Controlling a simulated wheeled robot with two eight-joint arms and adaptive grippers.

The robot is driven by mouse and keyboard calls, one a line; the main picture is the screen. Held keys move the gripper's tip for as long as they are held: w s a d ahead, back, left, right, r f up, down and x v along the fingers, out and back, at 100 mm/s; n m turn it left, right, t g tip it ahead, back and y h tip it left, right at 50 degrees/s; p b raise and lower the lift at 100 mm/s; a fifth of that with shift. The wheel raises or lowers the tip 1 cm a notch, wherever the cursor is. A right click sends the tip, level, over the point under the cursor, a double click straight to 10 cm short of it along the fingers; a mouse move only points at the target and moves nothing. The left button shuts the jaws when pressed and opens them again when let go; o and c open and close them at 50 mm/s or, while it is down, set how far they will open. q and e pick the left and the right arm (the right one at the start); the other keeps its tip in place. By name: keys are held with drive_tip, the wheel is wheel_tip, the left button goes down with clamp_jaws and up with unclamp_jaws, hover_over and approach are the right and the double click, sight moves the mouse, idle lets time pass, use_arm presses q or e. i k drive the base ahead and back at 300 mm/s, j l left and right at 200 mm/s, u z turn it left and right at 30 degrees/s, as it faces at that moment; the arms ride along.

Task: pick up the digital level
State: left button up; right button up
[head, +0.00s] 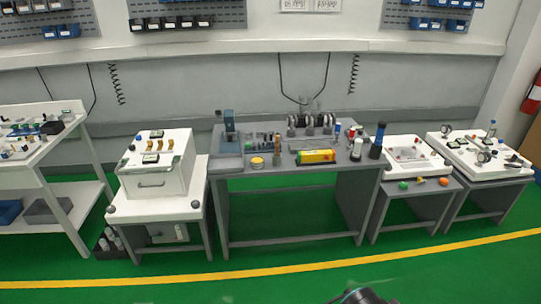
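A yellow bar-shaped thing with a red end, which looks like the digital level (316,156), lies near the front of the grey workbench in the middle of the head view. It lies lengthwise from left to right, and its top and front side show. No gripper is near it. Only a dark rounded piece of my own body shows at the bottom edge, right of the middle. No fingers of either gripper can be seen.
The grey workbench (290,174) also holds a yellow round thing (257,162), a dark blue cylinder (377,141) and several small parts. Green floor (300,277) with a yellow line is clear in front.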

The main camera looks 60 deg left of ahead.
sight(316, 157)
drive_tip(key=u, duration=1.8)
drive_tip(key=i+j+z, duration=0.2)
drive_tip(key=i+z, duration=0.15)
drive_tip(key=i, duration=0.4)
drive_tip(key=i+j+z, duration=0.35)
drive_tip(key=i, duration=0.4)
drive_tip(key=i+j+z, duration=0.35)
drive_tip(key=i+j, duration=0.3)
